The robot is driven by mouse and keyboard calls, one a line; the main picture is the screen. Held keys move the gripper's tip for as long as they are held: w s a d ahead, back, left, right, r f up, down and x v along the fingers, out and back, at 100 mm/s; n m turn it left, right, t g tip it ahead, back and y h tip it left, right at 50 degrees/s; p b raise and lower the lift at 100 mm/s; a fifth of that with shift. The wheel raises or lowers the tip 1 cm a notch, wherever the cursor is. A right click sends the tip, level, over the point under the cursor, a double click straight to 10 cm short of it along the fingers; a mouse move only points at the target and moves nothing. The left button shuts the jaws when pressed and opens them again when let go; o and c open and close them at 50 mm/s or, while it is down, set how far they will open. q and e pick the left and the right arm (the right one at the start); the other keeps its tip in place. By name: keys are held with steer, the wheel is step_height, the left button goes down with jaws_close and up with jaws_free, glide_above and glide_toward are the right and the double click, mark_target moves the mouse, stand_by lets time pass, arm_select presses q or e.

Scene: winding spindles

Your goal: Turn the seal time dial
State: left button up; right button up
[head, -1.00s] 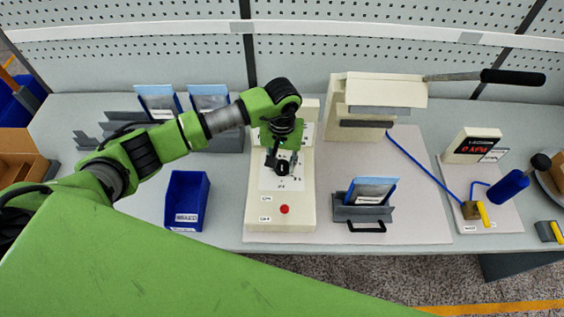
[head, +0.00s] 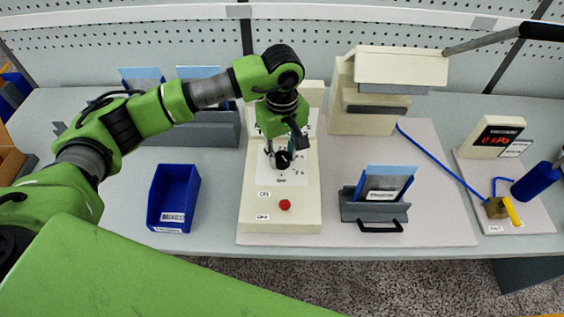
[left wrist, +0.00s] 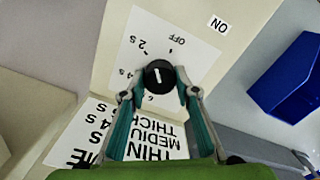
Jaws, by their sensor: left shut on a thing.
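The seal time dial (head: 283,159) is a round black knob with a white mark, on a white scale plate on the cream control box (head: 262,222). In the left wrist view the dial (left wrist: 160,76) sits among marks reading OFF, 2 S and 4 S; its white line runs nearly upright in that picture, and which end points is unclear. My left gripper (head: 281,153) comes down from above and is shut on the dial. In the left wrist view its two fingers (left wrist: 158,98) press on either side of the knob. My right gripper is not in view.
A red button (head: 285,204) is on the box's front part. A blue bin (head: 174,198) stands to the left and a grey holder with a pouch (head: 375,210) to the right. A cream press with a lever (head: 385,90) stands behind right. A gauge display (head: 497,136) is further right.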

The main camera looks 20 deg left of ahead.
arm_select(q)
steer(key=n+b, duration=0.5)
steer(key=shift+f+n, duration=0.2)
steer(key=shift+n, duration=0.1)
steer(key=n+b, duration=0.3)
steer(key=shift+n, duration=0.3)
steer(key=n+b, duration=0.3)
steer(key=n, duration=0.1)
steer(key=shift+r, duration=0.1)
steer(key=n+b, duration=0.2)
steer(key=n, duration=0.3)
steer(key=shift+r, duration=0.15)
steer(key=shift+n, duration=0.4)
steer(key=o, duration=1.1)
